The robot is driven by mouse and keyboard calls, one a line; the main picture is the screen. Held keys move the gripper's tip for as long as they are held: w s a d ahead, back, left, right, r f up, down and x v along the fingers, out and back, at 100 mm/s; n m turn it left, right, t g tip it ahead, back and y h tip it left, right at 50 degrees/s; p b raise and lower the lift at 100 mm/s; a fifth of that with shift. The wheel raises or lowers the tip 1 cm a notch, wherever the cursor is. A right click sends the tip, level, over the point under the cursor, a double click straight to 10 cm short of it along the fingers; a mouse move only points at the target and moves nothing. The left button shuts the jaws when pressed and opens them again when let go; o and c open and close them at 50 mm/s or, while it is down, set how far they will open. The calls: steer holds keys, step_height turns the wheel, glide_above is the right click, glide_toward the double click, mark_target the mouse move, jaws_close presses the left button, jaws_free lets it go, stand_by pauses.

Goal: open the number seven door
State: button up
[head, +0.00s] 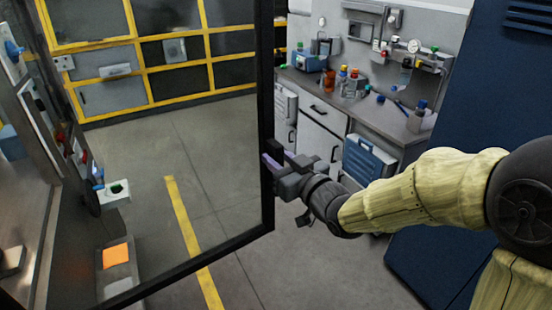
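A clear door with a black frame (265,105) stands across the left and middle of the head view. Its bottom rail (200,262) slants down to the left, and the floor shows through its pane. No number seven is readable on it. My gripper (275,163) is at the door's free right-hand edge, about halfway up the visible part, with dark fingers and purplish tips. The tips overlap the frame there. Any handle at that spot is hidden by the gripper, and I cannot tell whether the fingers are closed on it.
A machine face (45,130) with fittings stands at left. Yellow-framed panels (140,55) line the back wall. A grey workbench (330,95) with bottles and a dark blue cabinet (470,120) are at right. Open floor with a yellow stripe (185,225) shows through the pane.

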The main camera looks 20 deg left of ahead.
steer(key=b+v, duration=0.6)
steer(key=v, duration=1.1)
steer(key=shift+d+b, duration=0.2)
steer(key=shift+b, duration=0.1)
steer(key=shift+f, duration=0.1)
steer(key=shift+a, duration=0.1)
